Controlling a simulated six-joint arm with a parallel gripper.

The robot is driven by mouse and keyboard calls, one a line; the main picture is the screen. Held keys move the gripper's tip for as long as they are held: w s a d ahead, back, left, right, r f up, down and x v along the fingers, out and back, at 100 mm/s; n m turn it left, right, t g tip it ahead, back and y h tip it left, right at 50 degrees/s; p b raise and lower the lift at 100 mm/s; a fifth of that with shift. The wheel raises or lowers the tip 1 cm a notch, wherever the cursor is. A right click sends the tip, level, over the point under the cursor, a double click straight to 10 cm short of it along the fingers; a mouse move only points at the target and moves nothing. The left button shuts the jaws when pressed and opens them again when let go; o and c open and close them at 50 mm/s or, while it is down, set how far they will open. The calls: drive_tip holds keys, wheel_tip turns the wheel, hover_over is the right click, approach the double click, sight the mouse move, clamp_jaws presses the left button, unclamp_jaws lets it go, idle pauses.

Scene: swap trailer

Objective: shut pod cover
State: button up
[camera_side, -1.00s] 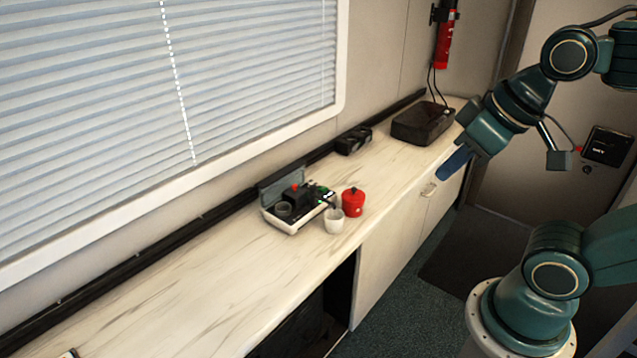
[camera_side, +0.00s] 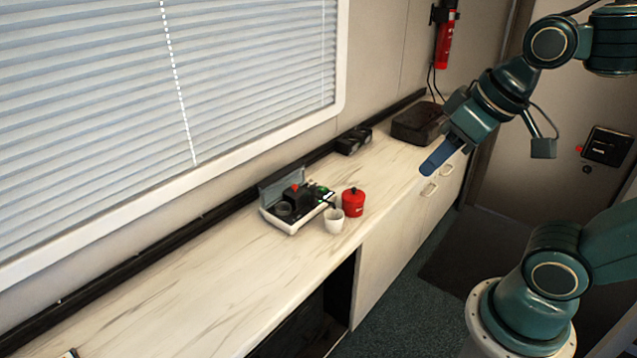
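The pod machine is a small white case with black parts inside (camera_side: 291,226), sitting on the counter in the side view. Its grey cover (camera_side: 281,187) stands raised along the back edge. A white cup (camera_side: 334,221) and a red lidded pot (camera_side: 353,202) stand just to its right. My gripper (camera_side: 436,164) has blue fingers and is in the air at the counter's front edge, to the right of the pot and clear of everything. The fingers overlap in this view, so their opening cannot be seen.
A dark box (camera_side: 417,124) sits at the far right end and a small black device (camera_side: 352,140) lies by the wall. A window with blinds (camera_side: 150,90) is behind.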

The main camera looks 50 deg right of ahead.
drive_tip(key=w+d+r+m, duration=0.1)
drive_tip(key=w+d, duration=0.1)
drive_tip(key=w, duration=0.9)
drive_tip(key=m+g+h, duration=0.1)
drive_tip(key=m+h, duration=0.1)
drive_tip(key=m, duration=0.1)
hover_over(296, 189)
drive_tip(key=s+a, duration=0.2)
drive_tip(key=s, duration=0.3)
wheel_tip(296, 189, down, 19)
drive_tip(key=shift+w+f+g, duration=0.1)
drive_tip(key=shift+f+g, duration=0.05)
drive_tip(key=shift+g, duration=0.15)
drive_tip(key=shift+x, duration=6.75)
drive_tip(key=shift+w+a, duration=0.1)
drive_tip(key=shift+c, duration=0.5)
